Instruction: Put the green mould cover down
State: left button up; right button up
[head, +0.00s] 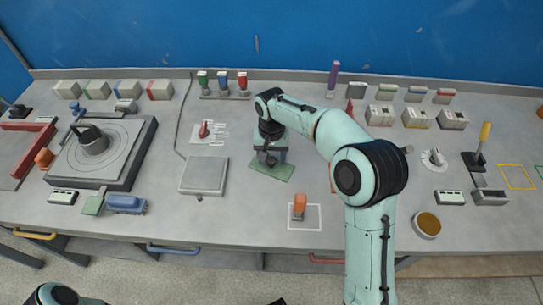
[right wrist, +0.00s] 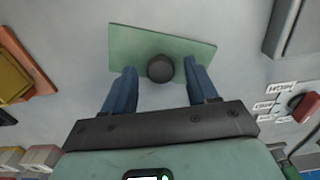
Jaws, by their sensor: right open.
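The green mould cover (head: 271,171) is a flat green plate at the middle of the table in the head view. In the right wrist view the cover (right wrist: 130,50) has a round dark knob (right wrist: 160,68) and appears to lie flat on the grey surface. My right gripper (head: 268,158) is above the cover. In the right wrist view its blue fingers (right wrist: 160,78) stand open on either side of the knob, with a gap on each side. The left gripper is not in view; only part of my left arm shows at the bottom left.
A grey square block (head: 204,176) stands left of the cover, with a red-handled switch panel (head: 207,132) behind it. An orange object (head: 299,206) stands on a white-outlined square at front right. Bare table (head: 245,215) lies in front of the cover.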

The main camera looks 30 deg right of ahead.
aim_at(272, 160)
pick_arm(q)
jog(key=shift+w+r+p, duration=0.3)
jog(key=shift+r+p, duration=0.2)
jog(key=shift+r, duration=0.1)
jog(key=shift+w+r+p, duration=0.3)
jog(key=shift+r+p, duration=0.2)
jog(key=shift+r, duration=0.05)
pick_arm(e)
notch_tip(272, 160, up, 12)
jog(key=shift+f, duration=0.1)
